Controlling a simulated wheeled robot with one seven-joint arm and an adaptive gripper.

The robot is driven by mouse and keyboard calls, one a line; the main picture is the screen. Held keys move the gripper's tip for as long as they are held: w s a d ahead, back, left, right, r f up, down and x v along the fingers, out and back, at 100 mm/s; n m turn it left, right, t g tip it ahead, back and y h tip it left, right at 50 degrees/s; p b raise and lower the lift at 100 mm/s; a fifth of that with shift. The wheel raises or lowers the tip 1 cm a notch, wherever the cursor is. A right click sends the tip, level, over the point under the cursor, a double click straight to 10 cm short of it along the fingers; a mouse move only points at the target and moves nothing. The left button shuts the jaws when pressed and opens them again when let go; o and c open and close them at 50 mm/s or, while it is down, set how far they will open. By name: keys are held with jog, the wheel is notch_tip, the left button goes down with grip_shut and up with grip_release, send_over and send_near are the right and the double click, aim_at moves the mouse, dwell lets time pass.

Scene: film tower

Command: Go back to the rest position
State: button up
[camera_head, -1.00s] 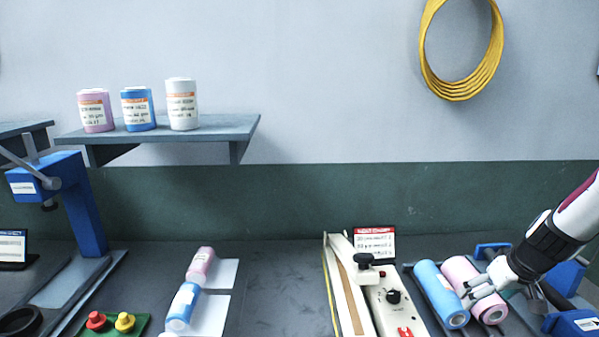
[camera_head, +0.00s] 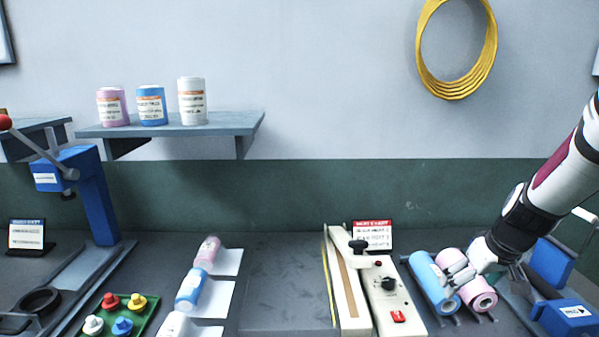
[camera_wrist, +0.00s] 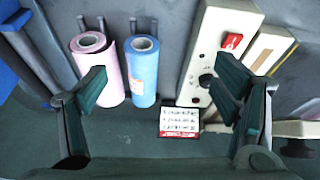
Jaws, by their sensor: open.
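My gripper (camera_head: 458,279) is at the right of the bench in the head view, in front of a blue roll (camera_head: 432,284) and a pink roll (camera_head: 466,284) that lie side by side on a rack. In the wrist view my gripper (camera_wrist: 165,90) has its two dark fingers spread wide with nothing between them. The pink roll (camera_wrist: 100,75) and the blue roll (camera_wrist: 143,75) show beyond the fingers there, apart from them. The head view overlaps gripper and rolls, so I cannot tell their distance from it.
A heat sealer (camera_head: 385,290) with a red-headed card (camera_head: 372,235) behind it stands left of the rolls. A shelf (camera_head: 225,122) holds three jars. The grey mat (camera_head: 285,285) is bare.

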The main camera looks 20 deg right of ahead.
jog(key=s+a+r+n, duration=0.1)
jog(key=a+r, duration=0.4)
jog(key=a, duration=0.4)
jog(key=s+a+r, duration=0.1)
jog(key=a+r, duration=0.5)
jog(key=a, duration=0.3)
jog(key=s+a+r+t+y, duration=0.1)
jog(key=s+a+r, duration=0.3)
jog(key=s+a, duration=0.7)
jog(key=shift+s+a+r+n, duration=0.25)
jog(key=shift+s+a+n, duration=0.05)
jog(key=shift+a+n, duration=0.15)
